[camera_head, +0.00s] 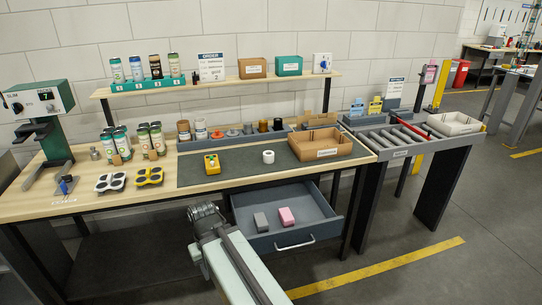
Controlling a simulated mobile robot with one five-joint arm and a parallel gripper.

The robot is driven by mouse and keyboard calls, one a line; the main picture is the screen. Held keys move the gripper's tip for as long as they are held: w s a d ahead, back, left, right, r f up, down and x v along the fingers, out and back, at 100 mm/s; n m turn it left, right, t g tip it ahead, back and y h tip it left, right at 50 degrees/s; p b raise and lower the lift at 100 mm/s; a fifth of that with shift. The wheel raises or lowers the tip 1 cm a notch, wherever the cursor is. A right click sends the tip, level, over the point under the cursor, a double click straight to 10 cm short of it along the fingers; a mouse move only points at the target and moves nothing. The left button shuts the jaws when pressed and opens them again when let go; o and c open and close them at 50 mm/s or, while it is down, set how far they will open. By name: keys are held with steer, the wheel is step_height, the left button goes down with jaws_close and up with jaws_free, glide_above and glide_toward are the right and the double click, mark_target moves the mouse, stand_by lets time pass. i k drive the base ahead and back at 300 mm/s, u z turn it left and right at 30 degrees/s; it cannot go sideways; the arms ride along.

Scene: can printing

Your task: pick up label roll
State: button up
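A small white roll with a dark hole (268,157), which looks like the label roll, sits on the dark mat (225,175) on the workbench, clear of other things. More rolls, brown (183,131) and white (200,129), stand in the grey tray behind the mat. My arm comes up from the bottom of the view. Its end, my gripper (206,215), is in front of the bench edge, to the left of and nearer than the white roll, and apart from it. Its fingers cannot be made out clearly, so its opening is unclear.
An open drawer (332,229) with a grey and a pink block juts out below the bench, right of my arm. A yellow device (212,164) is left of the roll; a cardboard box (334,148) is right. Mat space around the roll is free.

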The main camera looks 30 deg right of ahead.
mark_target(269, 155)
steer(key=i, duration=0.9)
steer(key=u, duration=0.05)
